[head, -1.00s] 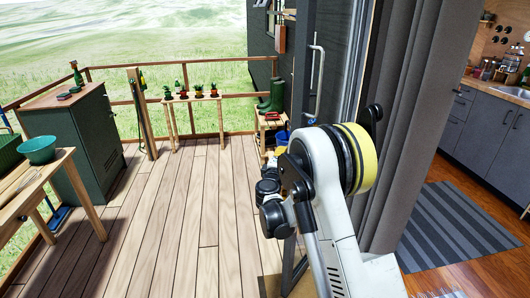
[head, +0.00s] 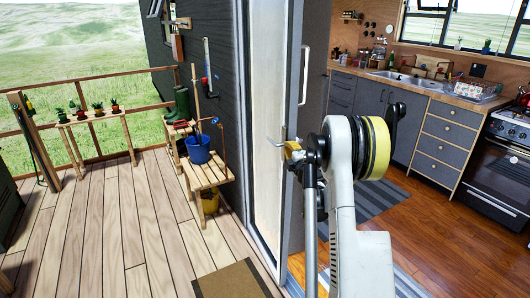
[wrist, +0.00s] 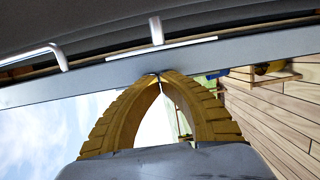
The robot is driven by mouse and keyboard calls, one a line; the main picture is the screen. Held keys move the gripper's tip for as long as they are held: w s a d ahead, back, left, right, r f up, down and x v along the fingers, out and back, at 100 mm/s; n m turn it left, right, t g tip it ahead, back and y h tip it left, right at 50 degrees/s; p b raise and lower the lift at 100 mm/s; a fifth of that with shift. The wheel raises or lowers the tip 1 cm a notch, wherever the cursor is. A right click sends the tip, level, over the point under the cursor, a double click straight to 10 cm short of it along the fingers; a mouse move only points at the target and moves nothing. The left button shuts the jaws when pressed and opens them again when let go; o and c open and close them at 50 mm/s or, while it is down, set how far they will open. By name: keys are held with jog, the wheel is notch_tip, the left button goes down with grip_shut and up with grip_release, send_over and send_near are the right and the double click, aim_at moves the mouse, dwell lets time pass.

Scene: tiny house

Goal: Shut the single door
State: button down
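The single door (head: 268,75) has a pale glass panel in a grey frame. It stands open, between the deck and the kitchen, with its narrow edge turned toward me. A lever handle (head: 277,142) is on its deck side and a long vertical pull (head: 306,75) shows on its kitchen side. My gripper (head: 292,150) is at the door's edge near the lever, partly hidden behind my arm. In the wrist view its yellow fingers (wrist: 160,75) meet at the tips, at the grey door frame (wrist: 110,72). Two metal handle parts (wrist: 155,30) show beyond; nothing is seen between the fingers. Contact cannot be told.
A wooden bench (head: 205,172) with a blue bucket (head: 198,149) stands left of the door. A brown mat (head: 232,280) lies on the deck. A striped rug (head: 368,200) lies on the kitchen floor, with cabinets and a stove (head: 500,160) behind. The kitchen floor at right is clear.

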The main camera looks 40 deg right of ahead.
jog(key=d, duration=0.5)
jog(key=shift+s, duration=0.4)
jog(key=shift+a, duration=0.1)
